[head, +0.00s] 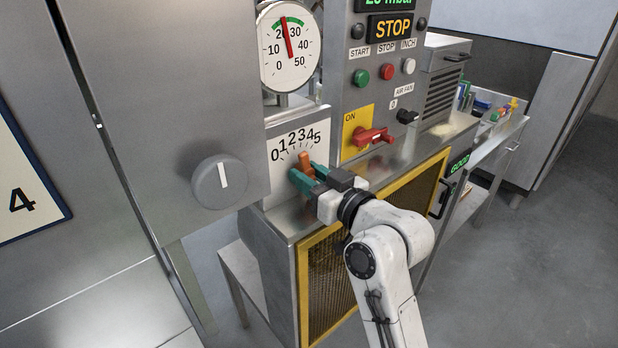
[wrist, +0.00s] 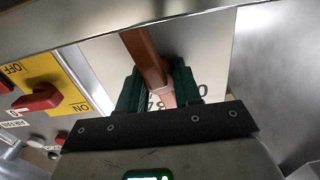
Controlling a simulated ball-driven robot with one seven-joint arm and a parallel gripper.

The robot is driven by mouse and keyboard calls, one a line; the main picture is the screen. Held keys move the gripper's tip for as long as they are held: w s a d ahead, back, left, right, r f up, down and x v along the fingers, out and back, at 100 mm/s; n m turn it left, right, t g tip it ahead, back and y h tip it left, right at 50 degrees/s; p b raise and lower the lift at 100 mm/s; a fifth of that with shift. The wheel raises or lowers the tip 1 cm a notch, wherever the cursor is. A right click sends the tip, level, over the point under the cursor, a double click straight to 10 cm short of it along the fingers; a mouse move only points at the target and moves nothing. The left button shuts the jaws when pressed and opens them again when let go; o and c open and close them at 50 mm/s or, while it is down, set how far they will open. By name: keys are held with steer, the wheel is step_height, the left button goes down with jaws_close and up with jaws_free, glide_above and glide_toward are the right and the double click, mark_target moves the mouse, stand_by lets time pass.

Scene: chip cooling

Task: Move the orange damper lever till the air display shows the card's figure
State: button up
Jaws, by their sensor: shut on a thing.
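The orange damper lever (head: 305,160) stands in front of a white dial plate (head: 284,145) marked 0 to 5. My gripper (head: 307,176) has teal fingers shut on the lever. The wrist view shows the orange lever (wrist: 146,58) between the teal fingers (wrist: 158,88). The lever's exact reading is hard to tell, as the gripper covers part of the plate. The air display (head: 388,3) at the top edge is cut off; its green text reads about 20-something mbar, with the second digit unclear. A card (head: 22,185) at the left edge shows a 4.
Above the lever a round gauge (head: 289,46) has its red needle between 20 and 30. To the right are a lit STOP sign (head: 391,27), buttons and a red switch (head: 372,137) on a yellow plate. A grey knob (head: 219,182) sticks out to the left.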

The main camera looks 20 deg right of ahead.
steer(key=o, duration=1)
steer(key=shift+o, duration=0.2)
steer(key=b+v, duration=0.2)
steer(key=v, duration=0.8)
steer(key=shift+s, duration=0.4)
steer(key=shift+d, duration=0.1)
